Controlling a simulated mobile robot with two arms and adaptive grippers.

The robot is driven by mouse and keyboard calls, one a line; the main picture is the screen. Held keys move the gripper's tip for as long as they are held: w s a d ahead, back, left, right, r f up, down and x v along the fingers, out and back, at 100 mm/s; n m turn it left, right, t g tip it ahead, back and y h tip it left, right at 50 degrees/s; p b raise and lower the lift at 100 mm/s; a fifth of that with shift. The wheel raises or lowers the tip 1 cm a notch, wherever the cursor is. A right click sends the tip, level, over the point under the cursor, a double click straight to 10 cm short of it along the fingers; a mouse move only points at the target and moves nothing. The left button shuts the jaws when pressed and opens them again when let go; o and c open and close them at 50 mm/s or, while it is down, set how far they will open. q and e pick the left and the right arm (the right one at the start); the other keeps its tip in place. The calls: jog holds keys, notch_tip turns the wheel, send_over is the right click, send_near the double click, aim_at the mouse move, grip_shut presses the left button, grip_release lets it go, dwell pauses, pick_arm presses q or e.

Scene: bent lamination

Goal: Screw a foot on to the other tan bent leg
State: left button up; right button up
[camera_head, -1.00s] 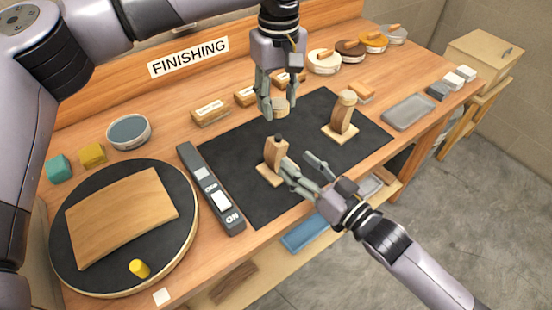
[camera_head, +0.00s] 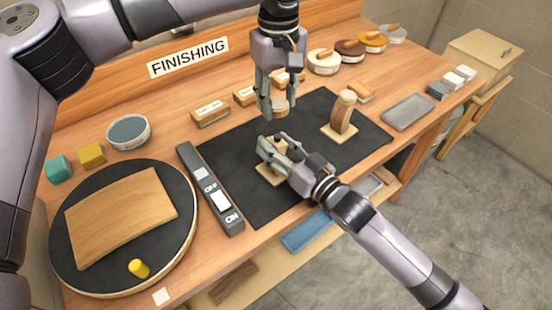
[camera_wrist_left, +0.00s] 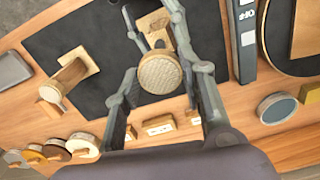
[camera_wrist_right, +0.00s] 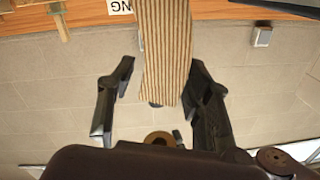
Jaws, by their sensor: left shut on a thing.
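My left gripper (camera_head: 272,108) is shut on a round tan foot (camera_head: 281,105), held above the mat; the foot fills the space between the fingers in the left wrist view (camera_wrist_left: 160,74). The near tan bent leg (camera_head: 270,173) stands on its base below and is partly hidden by my right gripper (camera_head: 276,148). In the right wrist view its striped laminated side (camera_wrist_right: 165,50) stands between the open fingers, with a clear gap on the left. The other tan bent leg (camera_head: 341,119) stands upright to the right with a round foot on top.
A dark mat (camera_head: 235,140) lies under both legs. A switch bar (camera_head: 212,190) and a round turntable (camera_head: 185,235) with a curved wooden panel (camera_head: 120,218) are at left. Wooden blocks and round tins line the back. A grey tray (camera_head: 408,112) is at right.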

grip_shut()
dwell(0.3)
dwell(0.3)
